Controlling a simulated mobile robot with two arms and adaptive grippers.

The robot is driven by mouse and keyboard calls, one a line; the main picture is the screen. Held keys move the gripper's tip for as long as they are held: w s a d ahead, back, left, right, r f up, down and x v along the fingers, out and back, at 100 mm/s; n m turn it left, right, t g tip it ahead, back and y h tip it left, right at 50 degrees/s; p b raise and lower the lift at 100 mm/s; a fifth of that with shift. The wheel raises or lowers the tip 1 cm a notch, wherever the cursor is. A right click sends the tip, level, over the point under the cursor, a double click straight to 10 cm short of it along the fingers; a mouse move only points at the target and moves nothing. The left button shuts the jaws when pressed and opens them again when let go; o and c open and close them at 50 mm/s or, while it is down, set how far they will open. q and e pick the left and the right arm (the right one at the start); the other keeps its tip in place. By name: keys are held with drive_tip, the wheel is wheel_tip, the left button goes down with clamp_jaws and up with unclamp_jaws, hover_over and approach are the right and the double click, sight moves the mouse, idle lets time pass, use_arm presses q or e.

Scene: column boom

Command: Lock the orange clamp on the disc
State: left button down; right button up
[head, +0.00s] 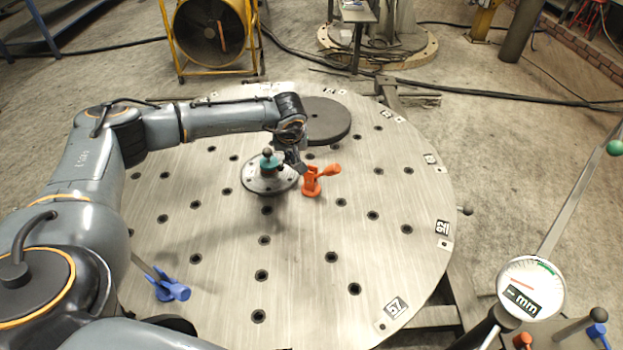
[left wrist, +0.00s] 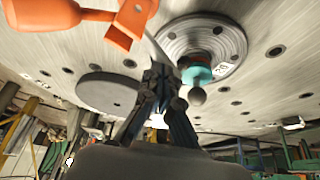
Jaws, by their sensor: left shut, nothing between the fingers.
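The orange clamp (head: 311,184) stands on the round metal table, close to the right edge of the grey disc (head: 258,184). Its handle (head: 329,170) points right, away from the disc. The disc carries a teal collar (head: 270,163) with a dark ball knob on top. My left gripper (head: 301,168) is just above and between disc and clamp, with its fingers shut and empty. In the left wrist view, the closed fingers (left wrist: 158,76) are in front of the disc (left wrist: 198,40), with the clamp (left wrist: 131,20) at the upper left. I cannot tell whether the fingers touch anything.
A flat dark round plate (head: 326,121) lies behind the clamp. A blue clamp (head: 172,291) is at the table's front left. A dial gauge (head: 531,288) stands at the right, off the table. The holed table top (head: 345,240) is clear in front and to the right.

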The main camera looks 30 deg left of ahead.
use_arm(q)
drive_tip(key=shift+f, duration=0.3)
drive_tip(key=shift+r, duration=0.1)
wheel_tip(320, 180, up, 7)
drive_tip(key=p, duration=0.4)
drive_tip(key=shift+p, duration=0.4)
idle(0.3)
